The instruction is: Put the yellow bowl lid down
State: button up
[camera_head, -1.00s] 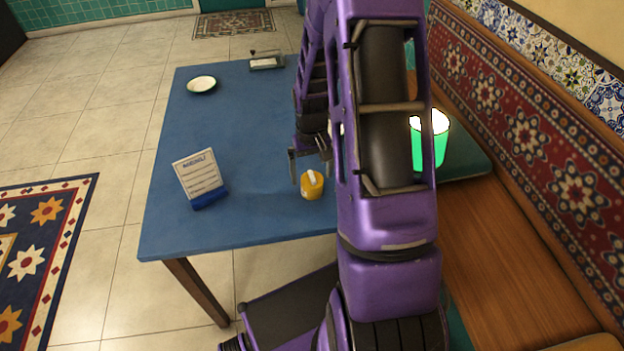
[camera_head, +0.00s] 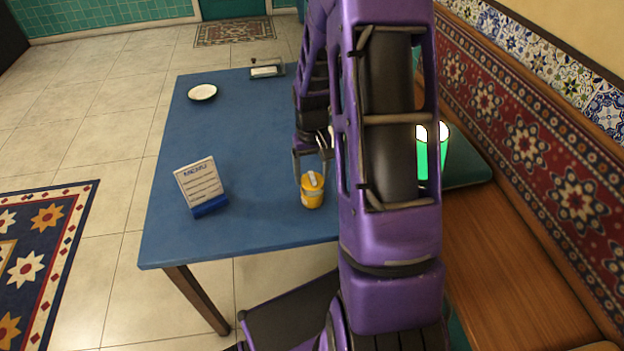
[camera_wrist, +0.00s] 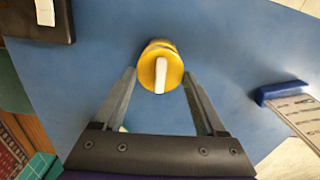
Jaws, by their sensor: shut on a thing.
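The yellow bowl lid (camera_head: 312,180), with a pale bar-like handle, is at the top of the yellow bowl (camera_head: 313,200) on the blue table. A light line shows between lid and bowl; I cannot tell whether the lid rests on the bowl or is slightly above it. In the wrist view the lid (camera_wrist: 161,68) covers most of the bowl, whose edge shows behind it. My gripper (camera_head: 312,172) is shut on the lid, with one finger on each side. It also shows in the wrist view (camera_wrist: 158,73).
A menu stand (camera_head: 200,185) is on the blue table (camera_head: 245,130), left of the bowl. A white dish (camera_head: 202,92) and a small tray-like object (camera_head: 266,71) are toward the back. A green cup (camera_head: 432,150) is on the right, partly behind my arm. The table's middle is clear.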

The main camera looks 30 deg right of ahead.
jog(key=r, duration=0.6)
jog(key=shift+a+r+p, duration=0.15)
jog(key=shift+a+p, duration=0.05)
jog(key=shift+p, duration=0.15)
jog(key=a, duration=0.4)
jog(key=m, duration=0.1)
send_over(272, 211)
notch_tip(272, 211, down, 8)
jog(key=shift+f+p, duration=0.2)
jog(key=shift+p, duration=0.25)
jog(key=shift+f, duration=2.25)
jog(key=shift+f+b, duration=0.15)
jog(key=shift+b, duration=0.15)
jog(key=o, duration=1.3)
notch_tip(272, 211, up, 12)
jog(key=shift+r+p, duration=0.2)
jog(key=shift+p, duration=0.45)
